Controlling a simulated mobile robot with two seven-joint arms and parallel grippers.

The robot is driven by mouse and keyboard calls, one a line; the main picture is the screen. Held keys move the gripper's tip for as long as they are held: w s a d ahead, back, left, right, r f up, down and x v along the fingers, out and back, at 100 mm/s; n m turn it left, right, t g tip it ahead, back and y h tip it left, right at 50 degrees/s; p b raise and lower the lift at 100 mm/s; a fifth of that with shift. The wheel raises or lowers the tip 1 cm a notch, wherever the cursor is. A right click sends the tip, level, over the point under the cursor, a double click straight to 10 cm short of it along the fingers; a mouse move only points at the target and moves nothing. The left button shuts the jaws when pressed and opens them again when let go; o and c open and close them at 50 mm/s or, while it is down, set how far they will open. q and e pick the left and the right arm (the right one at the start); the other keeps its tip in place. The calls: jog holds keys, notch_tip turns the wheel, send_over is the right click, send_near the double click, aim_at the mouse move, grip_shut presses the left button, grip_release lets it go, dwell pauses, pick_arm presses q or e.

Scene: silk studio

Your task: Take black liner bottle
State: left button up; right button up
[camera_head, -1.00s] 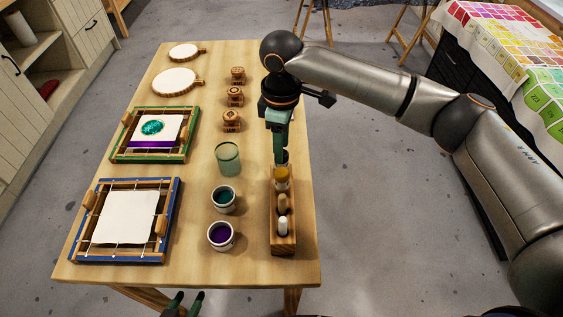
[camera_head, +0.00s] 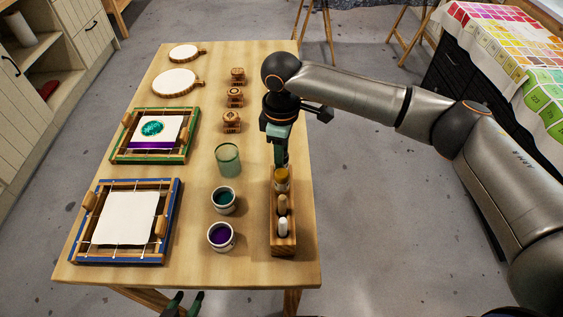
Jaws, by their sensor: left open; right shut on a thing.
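A wooden rack (camera_head: 283,247) stands along the table's right edge and holds bottles in a row. From the near end they are a white-capped one (camera_head: 283,227), a tan-capped one (camera_head: 282,204) and an amber-capped one (camera_head: 281,179). My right gripper (camera_head: 281,150) is above the rack's far end, pointing down, shut on a dark, slim thing that looks like the black liner bottle (camera_head: 281,160). The gripper hides most of it, and I cannot tell whether it is clear of its slot. My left gripper (camera_head: 183,303) is open and empty at the bottom, off the table's front edge.
Left of the rack stand a green jar (camera_head: 228,159), a teal paint cup (camera_head: 224,199) and a purple paint cup (camera_head: 221,236). Wooden stamps (camera_head: 232,121) stand beyond. A blue frame (camera_head: 72,240) and a green frame (camera_head: 121,153) lie on the left.

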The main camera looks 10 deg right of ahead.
jog(key=shift+r, duration=0.1)
jog(key=shift+r, duration=0.55)
jog(key=w+a+r, duration=0.1)
jog(key=a+r, duration=1)
jog(key=a, duration=0.3)
jog(key=shift+w+r, duration=0.3)
jog(key=shift+r, duration=0.1)
